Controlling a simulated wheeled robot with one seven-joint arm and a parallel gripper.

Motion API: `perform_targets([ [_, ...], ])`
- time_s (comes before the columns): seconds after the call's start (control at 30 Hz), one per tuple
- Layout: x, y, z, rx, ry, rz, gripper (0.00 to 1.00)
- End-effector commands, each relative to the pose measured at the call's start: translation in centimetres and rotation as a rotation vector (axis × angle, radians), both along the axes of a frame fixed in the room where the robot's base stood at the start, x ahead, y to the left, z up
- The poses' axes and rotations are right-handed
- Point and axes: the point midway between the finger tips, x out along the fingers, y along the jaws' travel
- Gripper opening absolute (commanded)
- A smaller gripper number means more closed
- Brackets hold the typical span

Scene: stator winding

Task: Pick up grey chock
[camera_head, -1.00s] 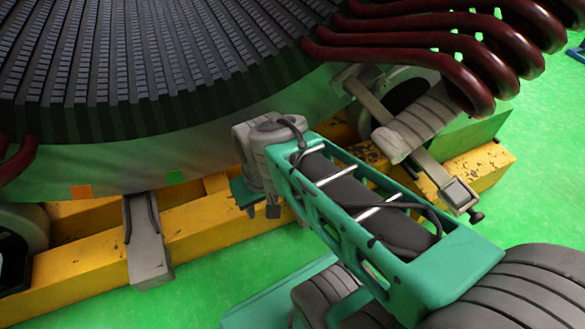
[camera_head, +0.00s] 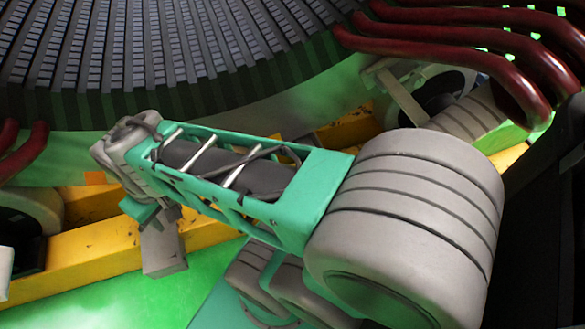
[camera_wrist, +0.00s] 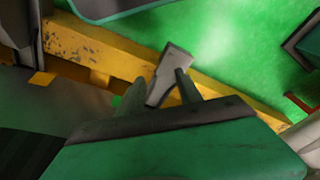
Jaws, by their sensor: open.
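The grey chock (camera_head: 164,254) is a long grey block lying across the yellow beam at the lower left of the head view. Its upper part is hidden behind my gripper (camera_head: 148,214). In the wrist view the grey chock (camera_wrist: 172,68) shows just beyond the fingers, tilted, its lower end close to them. My gripper (camera_wrist: 153,86) is open, with one finger on either side of the chock's lower end in the picture. No contact can be made out, and the depth between them is unclear.
The yellow beam (camera_head: 85,252) runs below the large dark slotted stator (camera_head: 150,60). Dark red curved bars (camera_head: 460,45) stick out at the upper right. A second grey clamp-like part (camera_head: 470,115) sits behind my arm. Green floor (camera_head: 110,305) is open at the lower left.

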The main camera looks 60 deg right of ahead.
Motion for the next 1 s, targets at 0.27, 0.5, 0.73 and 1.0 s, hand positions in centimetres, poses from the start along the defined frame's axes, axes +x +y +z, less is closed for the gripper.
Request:
perform_targets([
  [0.27, 1.7, -14.7, -1.6, 0.044, 0.056, -0.702, 0.42],
  [0.5, -8.6, -33.4, -7.5, 0.124, 0.097, -1.615, 0.42],
  [0.73, -21.6, -40.2, -12.9, 0.181, 0.105, -2.186, 0.42],
  [1.0, -23.8, -40.8, -16.7, 0.189, 0.104, -2.272, 0.42],
])
